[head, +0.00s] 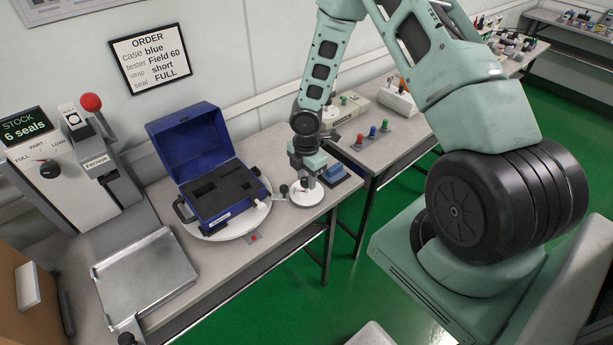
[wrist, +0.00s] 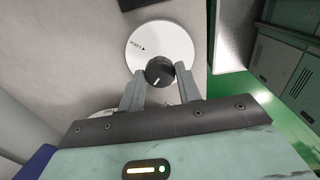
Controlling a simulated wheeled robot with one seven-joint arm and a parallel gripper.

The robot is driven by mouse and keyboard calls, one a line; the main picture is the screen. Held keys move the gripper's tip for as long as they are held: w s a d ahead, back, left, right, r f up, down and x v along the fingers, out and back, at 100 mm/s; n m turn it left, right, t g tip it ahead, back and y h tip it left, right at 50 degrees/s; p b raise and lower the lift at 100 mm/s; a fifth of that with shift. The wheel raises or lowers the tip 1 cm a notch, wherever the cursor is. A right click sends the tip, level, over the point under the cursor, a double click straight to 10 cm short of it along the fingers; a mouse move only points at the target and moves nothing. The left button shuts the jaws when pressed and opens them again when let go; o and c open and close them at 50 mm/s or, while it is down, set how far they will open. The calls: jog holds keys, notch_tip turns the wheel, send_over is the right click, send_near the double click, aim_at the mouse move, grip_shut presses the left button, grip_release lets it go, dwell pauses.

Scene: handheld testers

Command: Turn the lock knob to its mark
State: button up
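The lock knob (wrist: 160,72) is black with a white pointer line. It stands on a round white disc (wrist: 180,43) printed LOCK, which reads upside down in the wrist view. The pointer line faces down-left in that view, away from the small dark mark beside the word. My gripper (wrist: 160,80) has its two fingers spread on either side of the knob, with the knob at their tips; firm contact does not show. In the head view my gripper (head: 305,183) points down over the white disc (head: 303,198) at the bench's right end, hiding most of the knob.
An open blue case (head: 213,190) with dark foam sits on a white turntable (head: 248,225) left of the disc. A blue block (head: 333,174) lies close right of my gripper. A metal tray (head: 148,275) and a red-knobbed press (head: 91,102) stand further left.

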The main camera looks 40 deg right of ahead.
aim_at(307, 180)
jog(key=shift+m, duration=0.4)
jog(key=m+b, duration=0.1)
jog(key=m, duration=0.2)
jog(key=shift+m, duration=0.4)
jog(key=m+b, duration=0.1)
jog(key=m, duration=0.3)
jog(key=shift+m, duration=0.3)
jog(key=m, duration=0.4)
jog(key=shift+b, duration=0.4)
jog(key=m, duration=0.4)
jog(key=shift+m+b, duration=0.3)
jog(key=shift+b, duration=0.05)
jog(key=o, duration=1)
notch_tip(307, 180, up, 17)
jog(key=b, duration=0.1)
jog(key=shift+r, duration=0.2)
